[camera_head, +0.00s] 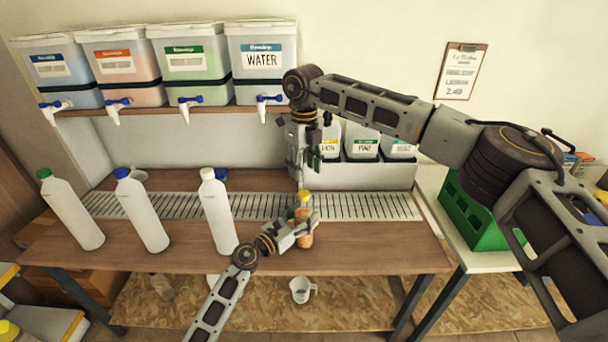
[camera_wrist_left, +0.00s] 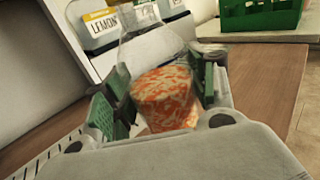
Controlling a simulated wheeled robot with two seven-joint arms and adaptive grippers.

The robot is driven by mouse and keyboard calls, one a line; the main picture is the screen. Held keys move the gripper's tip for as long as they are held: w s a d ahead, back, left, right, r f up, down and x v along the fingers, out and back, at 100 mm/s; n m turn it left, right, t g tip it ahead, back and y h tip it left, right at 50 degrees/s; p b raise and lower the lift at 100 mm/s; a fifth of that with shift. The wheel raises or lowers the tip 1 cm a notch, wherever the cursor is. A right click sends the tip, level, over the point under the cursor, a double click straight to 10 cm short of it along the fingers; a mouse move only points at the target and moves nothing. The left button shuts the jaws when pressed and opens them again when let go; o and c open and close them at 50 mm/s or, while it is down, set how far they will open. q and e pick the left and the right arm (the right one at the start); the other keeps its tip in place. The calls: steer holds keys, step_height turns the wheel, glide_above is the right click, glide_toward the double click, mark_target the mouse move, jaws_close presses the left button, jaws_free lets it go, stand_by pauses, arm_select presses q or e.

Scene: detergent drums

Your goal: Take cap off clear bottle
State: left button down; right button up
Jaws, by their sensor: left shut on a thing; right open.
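The clear bottle (camera_head: 304,214) stands upright near the front of the slatted strip, with orange contents and a yellow-orange cap (camera_head: 305,195) on its top. My left gripper (camera_head: 300,231) is shut around the bottle's body. In the left wrist view the bottle's orange and white contents (camera_wrist_left: 165,95) sit between the green finger pads of my left gripper (camera_wrist_left: 160,100); its clear upper part rises beyond, and I cannot make out the cap there. My right gripper (camera_head: 306,168) hangs open and empty, pointing down just above the cap.
Several white bottles, including one with a green cap (camera_head: 70,210) and one with a blue cap (camera_head: 142,212), stand left on the wooden table (camera_head: 370,250). Dispenser drums (camera_head: 262,60) line the shelf above. A green crate (camera_head: 470,215) stands right. A white mug (camera_head: 302,290) sits below.

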mark_target(304, 193)
steer(key=m, duration=0.7)
steer(key=shift+f, duration=0.1)
steer(key=m, duration=1.2)
steer(key=shift+a, duration=0.1)
steer(key=m, duration=0.6)
steer(key=shift+m, duration=0.4)
steer(key=shift+f, duration=0.15)
steer(key=shift+f, duration=3.9)
steer(key=shift+c, duration=0.2)
